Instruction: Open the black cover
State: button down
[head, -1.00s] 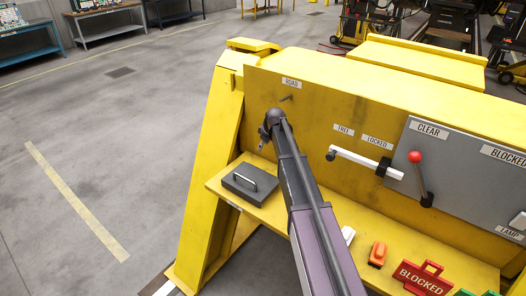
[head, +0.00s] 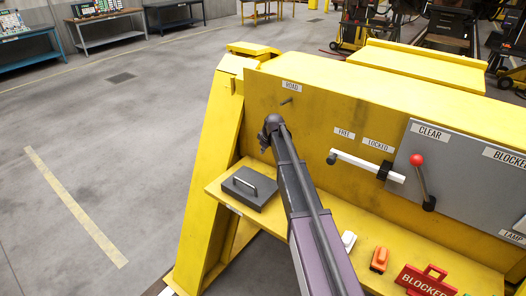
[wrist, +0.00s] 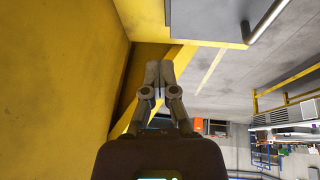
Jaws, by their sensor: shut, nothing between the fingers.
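The black cover (head: 263,184) is a flat dark box with a light metal handle (head: 245,186) on top. It lies flat on the yellow shelf at the left end, in the head view. In the wrist view, a grey metal bar (wrist: 268,19) at the top right looks like its handle, close to the camera. My gripper (head: 262,149) is up near the yellow panel, above and behind the cover, apart from it. In the wrist view, its fingertips (wrist: 159,70) are together with nothing between them.
The yellow panel (head: 330,110) stands behind the shelf (head: 225,195). To the right are a white lever (head: 355,163), a red-knobbed lever (head: 417,160), an orange object (head: 380,259) and a red BLOCKED sign (head: 425,281). Open floor (head: 110,130) lies to the left.

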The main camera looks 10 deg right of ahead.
jog(key=c, duration=0.6)
grip_release()
jog(key=shift+c, duration=0.2)
jog(key=shift+s+r, duration=0.1)
jog(key=shift+r, duration=0.1)
jog(key=p+v, duration=1.2)
jog(key=v, duration=0.1)
jog(key=shift+d+r+p, duration=0.15)
jog(key=shift+r+p, duration=0.05)
jog(key=shift+p, duration=0.15)
jog(key=shift+s, duration=0.15)
